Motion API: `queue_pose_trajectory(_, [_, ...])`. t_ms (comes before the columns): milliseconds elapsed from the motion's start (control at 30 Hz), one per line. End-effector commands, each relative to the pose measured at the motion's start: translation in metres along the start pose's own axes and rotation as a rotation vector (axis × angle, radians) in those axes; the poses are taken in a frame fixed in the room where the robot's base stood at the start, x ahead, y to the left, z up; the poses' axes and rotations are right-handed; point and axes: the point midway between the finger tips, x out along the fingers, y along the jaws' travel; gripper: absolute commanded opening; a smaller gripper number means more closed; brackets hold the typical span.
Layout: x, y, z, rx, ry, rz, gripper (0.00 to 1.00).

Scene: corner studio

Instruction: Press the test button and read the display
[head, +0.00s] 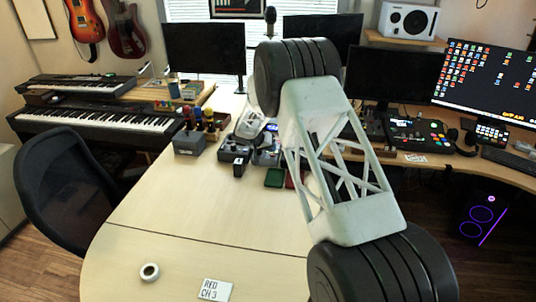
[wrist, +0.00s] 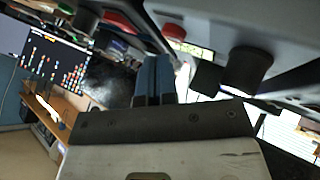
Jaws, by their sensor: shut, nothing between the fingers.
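In the wrist view my gripper (wrist: 154,68) is shut, its two dark blue fingers side by side with nothing between them. In the head view my arm rises from the lower right, and I cannot make out its fingers among the clutter at the desk's middle. A grey box (head: 188,144) with several coloured-topped posts stands on the desk, left of small dark devices (head: 233,152). Red-topped parts (wrist: 173,31) show blurred above my fingers in the wrist view.
A green tray (head: 274,178) lies near my arm. A lit monitor (head: 485,78) stands right.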

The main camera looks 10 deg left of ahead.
Motion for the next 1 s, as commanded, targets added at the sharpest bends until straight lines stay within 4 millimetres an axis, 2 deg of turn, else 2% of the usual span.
queue_pose_trajectory(800, [-0.037, 0.027, -0.027, 0.001, 0.001, 0.000, 0.00])
queue_pose_trajectory(1000, [-0.041, 0.030, -0.029, 0.000, 0.000, 0.000, 0.00])
